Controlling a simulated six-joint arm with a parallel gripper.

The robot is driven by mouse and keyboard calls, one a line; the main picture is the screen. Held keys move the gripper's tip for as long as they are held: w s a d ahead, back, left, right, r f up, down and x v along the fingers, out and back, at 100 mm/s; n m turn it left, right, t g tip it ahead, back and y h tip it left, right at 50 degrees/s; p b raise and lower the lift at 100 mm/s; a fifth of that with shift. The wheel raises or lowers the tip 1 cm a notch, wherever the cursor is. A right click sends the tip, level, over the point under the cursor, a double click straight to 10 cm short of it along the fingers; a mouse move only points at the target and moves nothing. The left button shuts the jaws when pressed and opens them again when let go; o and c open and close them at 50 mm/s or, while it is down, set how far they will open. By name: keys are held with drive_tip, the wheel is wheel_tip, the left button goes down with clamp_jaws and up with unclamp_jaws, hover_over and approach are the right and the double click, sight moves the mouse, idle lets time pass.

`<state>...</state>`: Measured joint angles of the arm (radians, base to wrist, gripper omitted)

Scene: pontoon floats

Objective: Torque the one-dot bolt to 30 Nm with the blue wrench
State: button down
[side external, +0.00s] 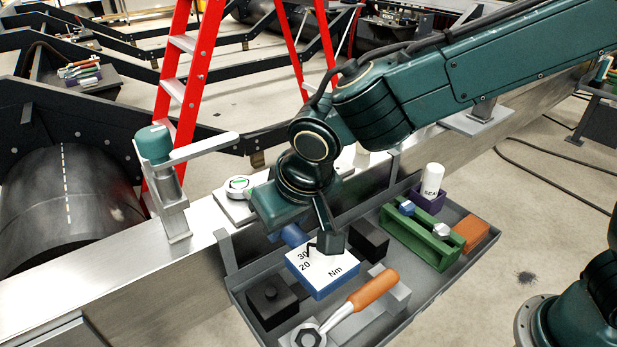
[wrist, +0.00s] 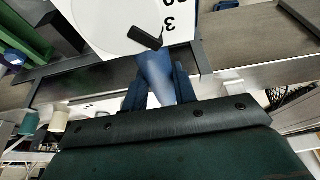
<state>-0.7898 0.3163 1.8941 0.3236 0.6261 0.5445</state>
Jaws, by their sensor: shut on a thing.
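My gripper (wrist: 160,90) points down over the tray and is shut on a blue handle (wrist: 154,72), which I take for the blue wrench. The handle also shows in the side external view (side external: 293,236). A blue-sided block (side external: 322,284) with a white top marked 30, 20 and Nm lies close by it. Its white face and a dark pointer (wrist: 146,38) show in the wrist view. Whether handle and block are one piece I cannot tell. A pale round fitting (side external: 240,186) with a green mark sits on the beam. No dots are readable on any bolt.
The grey tray (side external: 455,285) holds an orange-handled wrench (side external: 372,290), dark blocks (side external: 272,302), a green rack (side external: 420,238), an orange block (side external: 470,233) and a white bottle (side external: 432,180). A post with a green cap (side external: 154,145) rises from the beam at the left. A red ladder (side external: 172,115) stands behind.

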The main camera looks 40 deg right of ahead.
drive_tip(key=shift+w+d+r, duration=0.1)
drive_tip(key=shift+d, duration=0.25)
drive_tip(key=shift+d+n, duration=0.25)
drive_tip(key=shift+n, duration=0.15)
drive_tip(key=shift+r, duration=0.15)
drive_tip(key=shift+r, duration=2.25)
